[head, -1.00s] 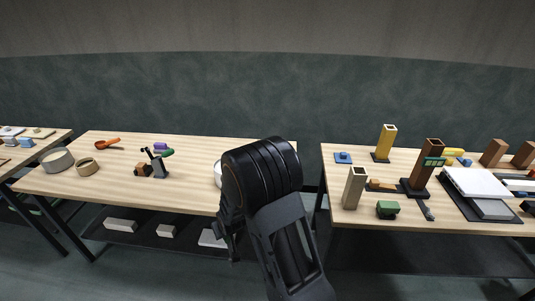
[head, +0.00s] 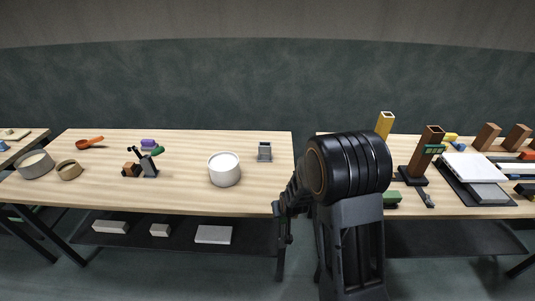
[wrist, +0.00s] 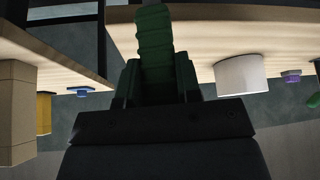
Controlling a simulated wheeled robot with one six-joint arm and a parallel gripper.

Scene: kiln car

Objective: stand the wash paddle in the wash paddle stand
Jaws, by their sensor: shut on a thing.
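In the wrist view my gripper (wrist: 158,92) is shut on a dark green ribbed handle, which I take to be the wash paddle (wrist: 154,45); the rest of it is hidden. In the head view my arm hides the jaws and the held thing. A small grey slotted holder (head: 264,152) stands near the right end of the left table; it may be the wash paddle stand, but I cannot tell for sure. My gripper is apart from it, near the gap between the tables.
A white pot (head: 224,170) stands left of the grey holder on the left table (head: 190,200). A dark holder with a green-handled tool (head: 150,163) is farther left. The right table carries a yellow tower (head: 385,124), a brown tower (head: 428,146) and a white slab (head: 468,165).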

